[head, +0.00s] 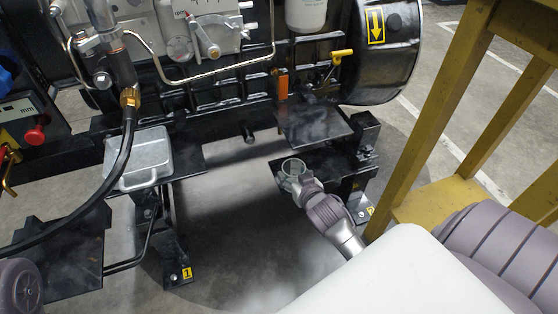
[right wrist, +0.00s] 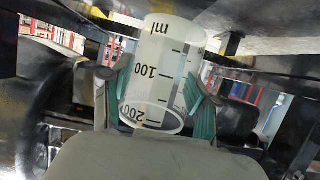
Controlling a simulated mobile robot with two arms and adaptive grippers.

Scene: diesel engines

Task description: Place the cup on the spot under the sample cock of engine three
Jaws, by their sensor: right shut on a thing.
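The cup (head: 293,167) is a small clear round vessel, seen from above in the head view. In the right wrist view the cup (right wrist: 163,62) shows black ml marks, tilted in the picture. My right gripper (head: 297,178) is shut on the cup, with green finger pads (right wrist: 202,100) on both sides of its wall. The cup is over or beside the left part of a low black plate (head: 335,166); contact is unclear. A yellow-handled cock (head: 342,54) sits on the engine above and to the right. No engine number three is readable. My left gripper is not in view.
A higher black ledge (head: 315,125) juts out just behind the cup. A yellow frame (head: 440,110) stands close on the right. A grey metal tray (head: 140,160) and a black hose (head: 125,165) are on the left. Open floor (head: 235,245) lies left of my right gripper.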

